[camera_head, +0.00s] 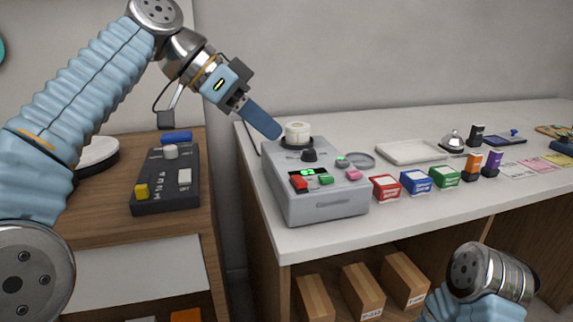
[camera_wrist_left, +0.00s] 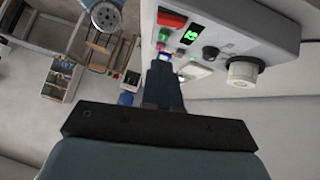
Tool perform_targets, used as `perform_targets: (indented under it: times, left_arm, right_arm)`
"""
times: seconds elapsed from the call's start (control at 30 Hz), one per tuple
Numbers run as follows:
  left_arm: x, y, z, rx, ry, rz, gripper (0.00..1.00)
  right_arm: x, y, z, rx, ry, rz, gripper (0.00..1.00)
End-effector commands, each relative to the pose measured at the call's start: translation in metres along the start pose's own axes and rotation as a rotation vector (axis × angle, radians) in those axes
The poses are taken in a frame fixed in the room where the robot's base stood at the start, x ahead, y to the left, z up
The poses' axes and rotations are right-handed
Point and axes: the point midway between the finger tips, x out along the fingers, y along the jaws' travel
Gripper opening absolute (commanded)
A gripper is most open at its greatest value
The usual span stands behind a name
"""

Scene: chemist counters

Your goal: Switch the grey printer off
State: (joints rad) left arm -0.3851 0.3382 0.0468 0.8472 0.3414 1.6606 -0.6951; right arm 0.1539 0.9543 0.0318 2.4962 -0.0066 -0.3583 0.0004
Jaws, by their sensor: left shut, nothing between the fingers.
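The grey printer (camera_head: 325,206) stands on the white counter, with a white roll (camera_head: 298,131) at its back. Its top carries a red switch (camera_head: 299,184), a lit green display (camera_head: 308,172), a green button (camera_head: 326,180), a pink button (camera_head: 354,174) and a black knob (camera_head: 309,156). My left gripper (camera_head: 278,134) is shut and empty, above the printer's back left corner, apparently not touching it. In the left wrist view the shut fingers (camera_wrist_left: 162,82) appear below the printer (camera_wrist_left: 262,22) and its red switch (camera_wrist_left: 172,19). My right gripper is out of view.
A dark control box (camera_head: 165,190) sits on the wooden counter to the left. Right of the printer are red, blue and green boxes (camera_head: 416,182), a white tray (camera_head: 413,152) and a bell (camera_head: 452,141).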

Motion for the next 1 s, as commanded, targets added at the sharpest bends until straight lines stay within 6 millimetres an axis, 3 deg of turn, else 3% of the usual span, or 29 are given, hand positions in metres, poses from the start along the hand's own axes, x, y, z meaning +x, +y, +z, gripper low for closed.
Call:
perform_targets:
  times: [0.2,0.4,1.0]
  left_arm:
    - [0.047,0.001,0.0,0.0,-0.002,0.002,0.0]
    - [0.065,0.0,0.019,-0.001,0.0,-0.001,0.0]
    - [0.078,0.0,0.032,0.016,0.0,-0.016,0.0]
  right_arm:
    - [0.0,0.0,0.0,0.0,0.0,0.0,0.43]
    - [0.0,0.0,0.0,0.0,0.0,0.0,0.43]
    - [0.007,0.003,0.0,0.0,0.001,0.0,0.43]
